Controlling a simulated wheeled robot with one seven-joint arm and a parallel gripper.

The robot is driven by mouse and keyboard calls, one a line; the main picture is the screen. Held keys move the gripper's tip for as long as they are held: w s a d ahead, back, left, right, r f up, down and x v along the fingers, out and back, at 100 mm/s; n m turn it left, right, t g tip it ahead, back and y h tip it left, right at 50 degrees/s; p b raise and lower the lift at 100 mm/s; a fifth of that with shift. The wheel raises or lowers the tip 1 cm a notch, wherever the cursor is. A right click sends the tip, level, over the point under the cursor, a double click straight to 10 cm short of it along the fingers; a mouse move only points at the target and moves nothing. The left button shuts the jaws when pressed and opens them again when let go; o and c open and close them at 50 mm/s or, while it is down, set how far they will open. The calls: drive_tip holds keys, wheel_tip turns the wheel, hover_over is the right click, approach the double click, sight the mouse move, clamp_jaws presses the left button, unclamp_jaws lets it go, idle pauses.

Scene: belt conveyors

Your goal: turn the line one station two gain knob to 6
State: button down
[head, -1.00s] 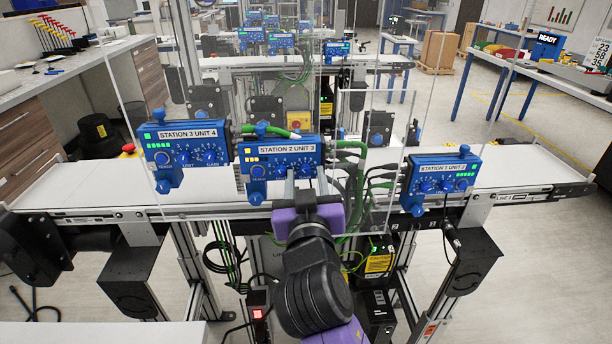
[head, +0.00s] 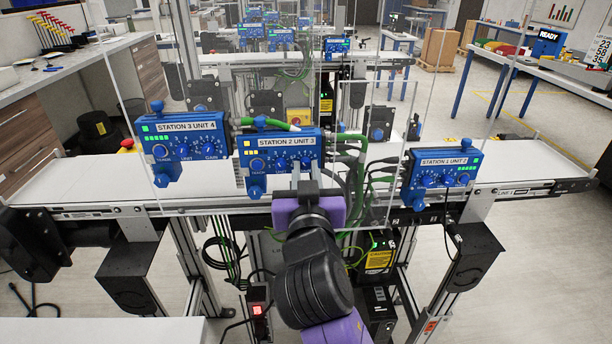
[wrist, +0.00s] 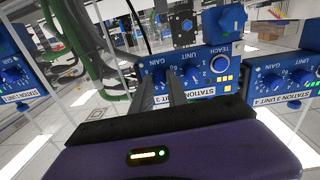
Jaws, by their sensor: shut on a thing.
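The blue station 2 unit 3 box (head: 281,150) hangs over the front edge of the near belt, with a row of knobs and yellow lights. It appears turned over in the wrist view (wrist: 228,52). My gripper (head: 302,178) reaches up to the right end of that row. In the wrist view, its two grey fingers (wrist: 160,90) are closed around the rightmost knob, the gain knob, which they largely hide. I cannot read that knob's pointer or value. The unit knob (wrist: 189,76) stands just beside the fingers, apart from them.
The station 3 unit 4 box (head: 181,146) is to the left and the station 1 unit 2 box (head: 440,175) to the right. A clear panel (head: 375,110) and green cables (head: 352,165) stand close to the right of my gripper.

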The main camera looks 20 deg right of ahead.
drive_tip(key=m+b, duration=0.4)
drive_tip(key=shift+f, duration=0.2)
drive_tip(key=m+b, duration=0.4)
drive_tip(key=shift+r+m, duration=0.2)
drive_tip(key=shift+m, duration=0.1)
drive_tip(key=c, duration=1.3)
unclamp_jaws()
drive_tip(key=b+v, duration=0.1)
drive_tip(key=v, duration=0.7)
drive_tip(key=shift+r, duration=0.2)
